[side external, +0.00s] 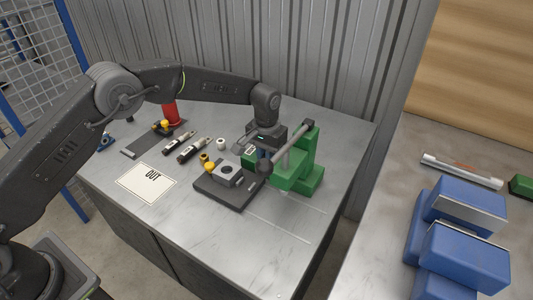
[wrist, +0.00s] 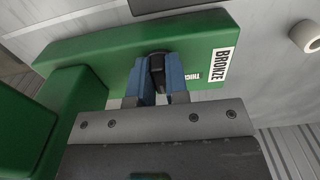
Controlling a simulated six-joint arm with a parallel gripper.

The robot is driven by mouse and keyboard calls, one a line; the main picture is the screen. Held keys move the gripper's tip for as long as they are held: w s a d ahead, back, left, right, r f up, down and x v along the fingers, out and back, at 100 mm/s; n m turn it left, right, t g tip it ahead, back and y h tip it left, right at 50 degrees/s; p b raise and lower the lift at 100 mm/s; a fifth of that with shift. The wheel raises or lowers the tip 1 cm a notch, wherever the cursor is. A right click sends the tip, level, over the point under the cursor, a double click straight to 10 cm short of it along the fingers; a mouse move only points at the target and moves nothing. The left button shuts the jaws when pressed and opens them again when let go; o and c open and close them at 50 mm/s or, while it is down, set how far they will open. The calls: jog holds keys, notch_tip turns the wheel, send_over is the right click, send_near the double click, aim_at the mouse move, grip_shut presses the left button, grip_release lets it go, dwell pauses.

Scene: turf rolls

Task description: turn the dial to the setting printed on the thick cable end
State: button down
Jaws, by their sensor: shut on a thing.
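A green machine (side external: 308,172) stands at the right of the metal table. In the wrist view its green body (wrist: 95,45) carries a white BRONZE label (wrist: 221,65) and a smaller label, partly hidden, that seems to read THICK. My gripper (side external: 261,154) is at the machine's left side. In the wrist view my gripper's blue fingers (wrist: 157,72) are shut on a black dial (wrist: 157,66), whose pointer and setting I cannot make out. Two dark cable ends with pale labels, one (side external: 193,150) and another (side external: 174,141), lie on the table; their print is too small to read.
A dark plate with a grey block (side external: 227,174) sits in front of the machine. An OUT sheet (side external: 147,184) lies at the front left. The table's front right is clear.

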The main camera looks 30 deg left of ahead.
jog(key=shift+n, duration=0.4)
jog(key=n, duration=0.3)
jog(key=shift+d+n, duration=0.1)
jog(key=shift+n, duration=1.9)
jog(key=c, duration=1.1)
grip_release()
